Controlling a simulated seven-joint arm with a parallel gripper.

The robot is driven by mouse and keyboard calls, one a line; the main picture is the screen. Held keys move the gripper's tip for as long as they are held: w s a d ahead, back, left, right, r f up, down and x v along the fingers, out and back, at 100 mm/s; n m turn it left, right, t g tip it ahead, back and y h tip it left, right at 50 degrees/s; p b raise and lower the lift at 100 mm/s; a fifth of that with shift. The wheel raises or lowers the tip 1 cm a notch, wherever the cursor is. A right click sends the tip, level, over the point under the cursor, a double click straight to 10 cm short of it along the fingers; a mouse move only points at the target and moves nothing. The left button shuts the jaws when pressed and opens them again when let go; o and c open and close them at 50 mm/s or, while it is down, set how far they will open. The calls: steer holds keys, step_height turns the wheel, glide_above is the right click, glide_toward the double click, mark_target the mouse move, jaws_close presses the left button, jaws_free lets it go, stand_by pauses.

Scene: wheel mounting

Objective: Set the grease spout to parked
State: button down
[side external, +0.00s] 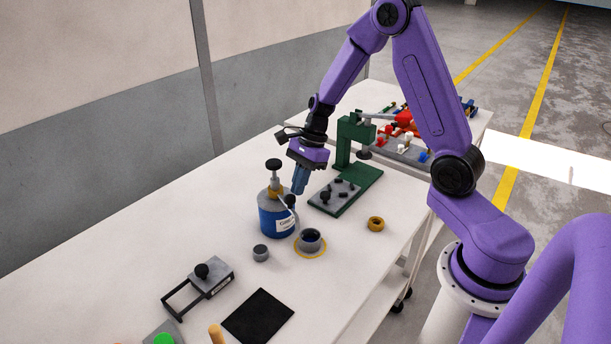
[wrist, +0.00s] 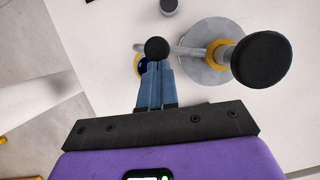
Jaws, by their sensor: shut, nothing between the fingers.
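The grease can (side external: 276,220) is a blue canister with a grey top, a yellow collar and a black pump knob (side external: 273,164). Its thin pale spout (side external: 283,200) reaches out over the table toward the grey cup, with a black ball (side external: 290,200) near its outer end. In the wrist view the spout (wrist: 186,50) runs left from the collar to the black ball (wrist: 157,49). My gripper (side external: 296,191) is shut and empty, beside the can's right side. In the wrist view my blue fingertips (wrist: 156,64) are at the ball; I cannot tell whether they touch.
A dark-bored grey cup (side external: 310,240) stands in a yellow ring, near a small grey cylinder (side external: 261,253) and a yellow ring part (side external: 376,223). A green press (side external: 345,190) stands behind. A black mat (side external: 258,316) and a framed grey block (side external: 208,278) lie in front.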

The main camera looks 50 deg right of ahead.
mark_target(285, 198)
steer(key=a+m, duration=0.1)
steer(key=a+m+t, duration=0.1)
steer(key=m, duration=0.1)
steer(key=a+m, duration=0.1)
steer(key=shift+w+a+m+t+h, duration=0.2)
steer(key=shift+w+m+t+h, duration=0.1)
steer(key=shift+m, duration=0.1)
steer(key=w+a+m, duration=0.1)
steer(key=a+m+t, duration=0.1)
steer(key=m, duration=0.1)
steer(key=shift+w+a+h, duration=0.3)
steer(key=shift+w+h, duration=0.1)
steer(key=shift+a, duration=0.1)
steer(key=shift+s+d+r, duration=0.2)
steer(key=shift+s+d, duration=0.5)
steer(key=shift+s, duration=0.05)
steer(key=shift+s+d+r, duration=0.2)
steer(key=shift+s+d, duration=0.45)
steer(key=shift+s, duration=0.1)
steer(key=v, duration=0.9)
steer(key=shift+s, duration=0.15)
steer(key=shift+a+r, duration=0.1)
